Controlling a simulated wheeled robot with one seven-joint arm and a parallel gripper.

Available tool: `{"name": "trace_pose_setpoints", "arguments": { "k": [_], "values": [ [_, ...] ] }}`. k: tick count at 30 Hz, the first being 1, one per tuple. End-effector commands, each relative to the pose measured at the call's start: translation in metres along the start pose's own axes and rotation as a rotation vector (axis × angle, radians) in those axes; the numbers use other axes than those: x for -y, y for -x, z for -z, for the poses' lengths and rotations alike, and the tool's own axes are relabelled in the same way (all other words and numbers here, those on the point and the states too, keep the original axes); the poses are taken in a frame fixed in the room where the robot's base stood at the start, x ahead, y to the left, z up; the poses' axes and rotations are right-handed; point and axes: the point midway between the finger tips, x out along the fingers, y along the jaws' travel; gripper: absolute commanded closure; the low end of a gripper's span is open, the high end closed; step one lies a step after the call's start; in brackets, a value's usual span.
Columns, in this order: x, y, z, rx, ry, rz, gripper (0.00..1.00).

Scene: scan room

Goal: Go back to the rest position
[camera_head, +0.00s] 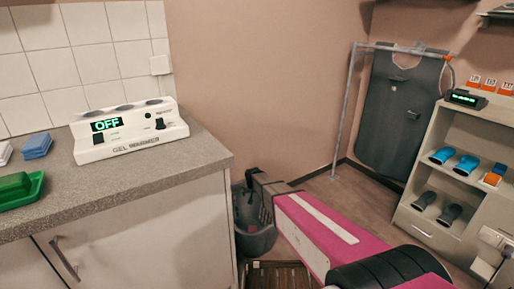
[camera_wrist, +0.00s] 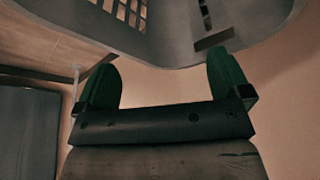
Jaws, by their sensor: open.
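My gripper (camera_wrist: 164,78) shows in the wrist view with its two green fingers wide apart and nothing between them. In the head view my pink and white arm reaches from the lower right towards the end of the counter. Its dark grey end is beside the counter's right side, below the worktop level. The fingers themselves cannot be made out there.
The counter (camera_head: 120,180) at left bears a gel warmer (camera_head: 128,128) reading OFF, a green tray (camera_head: 22,198) and blue blocks (camera_head: 37,146). An apron (camera_head: 402,115) hangs on a rail at the back. A shelf unit (camera_head: 470,135) with blue and grey items stands at right.

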Motion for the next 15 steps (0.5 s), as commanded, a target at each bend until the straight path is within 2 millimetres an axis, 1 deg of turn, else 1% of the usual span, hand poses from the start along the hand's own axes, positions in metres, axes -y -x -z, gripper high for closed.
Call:
{"name": "trace_pose_setpoints", "arguments": {
  "k": [2,5,6,8,9,11,12,14,15],
  "values": [
    [-0.017,0.016,-0.012,0.016,-0.005,-0.007,0.05],
    [-0.050,0.048,-0.037,0.058,-0.015,-0.020,0.05],
    [-0.066,0.064,-0.050,0.080,-0.019,-0.026,0.05],
    [-0.090,0.089,-0.071,0.116,-0.026,-0.032,0.05],
    [-0.105,0.105,-0.086,0.142,-0.032,-0.035,0.05],
    [-0.127,0.130,-0.108,0.180,-0.038,-0.039,0.05],
    [-0.140,0.147,-0.124,0.205,-0.041,-0.039,0.05],
    [-0.157,0.171,-0.146,0.242,-0.048,-0.037,0.05],
    [-0.168,0.186,-0.161,0.265,-0.052,-0.036,0.05]
  ]
}}
